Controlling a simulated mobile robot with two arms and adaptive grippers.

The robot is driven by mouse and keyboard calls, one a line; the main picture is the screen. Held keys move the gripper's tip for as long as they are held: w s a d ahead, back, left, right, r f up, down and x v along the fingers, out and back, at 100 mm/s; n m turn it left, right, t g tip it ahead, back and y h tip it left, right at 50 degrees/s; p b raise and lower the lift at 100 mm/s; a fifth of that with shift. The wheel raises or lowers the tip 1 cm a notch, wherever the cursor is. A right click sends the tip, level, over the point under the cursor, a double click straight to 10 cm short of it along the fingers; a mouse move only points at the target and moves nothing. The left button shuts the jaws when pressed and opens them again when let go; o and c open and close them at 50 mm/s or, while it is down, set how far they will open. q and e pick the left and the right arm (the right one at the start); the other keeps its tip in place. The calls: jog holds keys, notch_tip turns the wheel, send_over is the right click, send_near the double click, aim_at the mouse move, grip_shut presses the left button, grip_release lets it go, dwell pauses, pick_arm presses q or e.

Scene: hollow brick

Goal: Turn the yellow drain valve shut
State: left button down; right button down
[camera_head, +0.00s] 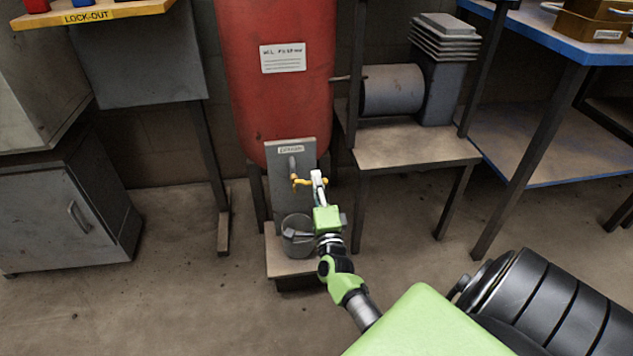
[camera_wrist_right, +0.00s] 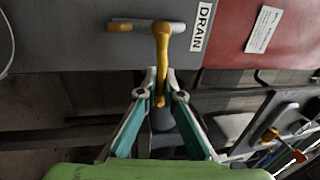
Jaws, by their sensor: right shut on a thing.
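The yellow drain valve (camera_head: 297,182) is on a grey panel (camera_head: 292,208) in front of the red tank (camera_head: 277,90). In the right wrist view its yellow handle (camera_wrist_right: 162,45) stands out across the pipe, beside the DRAIN label (camera_wrist_right: 202,27). My right gripper (camera_head: 318,180) reaches the valve from the right. In the right wrist view its fingertips (camera_wrist_right: 161,82) are closed around the free end of the yellow handle. My left gripper is in neither view.
A clear bucket (camera_head: 297,235) stands on a low step (camera_head: 279,262) below the valve. A motor (camera_head: 392,91) sits on a stand (camera_head: 415,148) to the right. A blue-edged workbench (camera_head: 545,45) is farther right, and a grey cabinet (camera_head: 62,215) is at left. The floor between is clear.

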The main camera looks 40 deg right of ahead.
jog(key=shift+s+d+r, duration=0.1)
jog(key=shift+d+r, duration=0.1)
jog(key=shift+d, duration=0.2)
jog(key=c, duration=2.2)
grip_release()
jog(key=shift+f, duration=0.15)
jog(key=shift+a+f, duration=0.1)
jog(key=shift+a, duration=0.05)
jog(key=v, duration=1.2)
